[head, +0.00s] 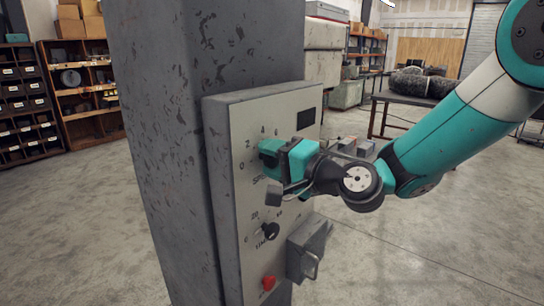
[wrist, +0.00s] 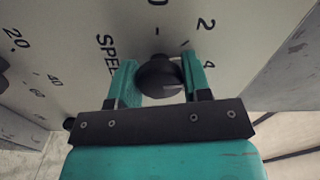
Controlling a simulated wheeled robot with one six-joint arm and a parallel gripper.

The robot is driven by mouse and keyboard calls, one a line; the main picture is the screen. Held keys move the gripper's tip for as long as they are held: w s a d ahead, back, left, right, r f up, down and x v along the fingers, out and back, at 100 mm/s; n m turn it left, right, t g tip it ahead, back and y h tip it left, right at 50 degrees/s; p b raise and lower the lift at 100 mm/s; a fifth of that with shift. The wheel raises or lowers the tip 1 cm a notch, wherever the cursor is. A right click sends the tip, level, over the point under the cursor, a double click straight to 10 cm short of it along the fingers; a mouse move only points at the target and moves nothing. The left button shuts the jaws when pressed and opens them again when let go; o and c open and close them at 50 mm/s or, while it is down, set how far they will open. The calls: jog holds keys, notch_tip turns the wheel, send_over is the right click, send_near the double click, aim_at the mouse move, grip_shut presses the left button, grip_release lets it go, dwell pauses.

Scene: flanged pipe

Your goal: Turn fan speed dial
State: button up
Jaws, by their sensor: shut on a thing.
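The fan speed dial (wrist: 158,78) is a dark round knob on the light grey control panel (head: 240,130). In the wrist view it sits between the two teal fingers of my gripper (wrist: 161,72), with "SPEE" and the numbers 0, 2 and 4 printed around it. My gripper (head: 268,154) is shut on the dial and reaches the panel from the right in the head view. The fingers hide the dial there; the numbers 0, 2, 4 and 6 show above and left of it. The dial's pointer is not clear.
Below my gripper the panel has a second black dial (head: 271,231), a red button (head: 268,283) and a grey box with a handle (head: 308,252). A dark display (head: 306,119) is at upper right. The panel is on a worn grey column (head: 165,130). Open floor lies around it.

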jog(key=shift+m, duration=1.1)
jog(key=o, duration=0.9)
jog(key=shift+d, duration=0.1)
jog(key=b+v, duration=0.8)
jog(key=v, duration=0.9)
jog(key=shift+s+d+b, duration=0.1)
jog(key=shift+s+b, duration=0.1)
jog(key=shift+b, duration=0.1)
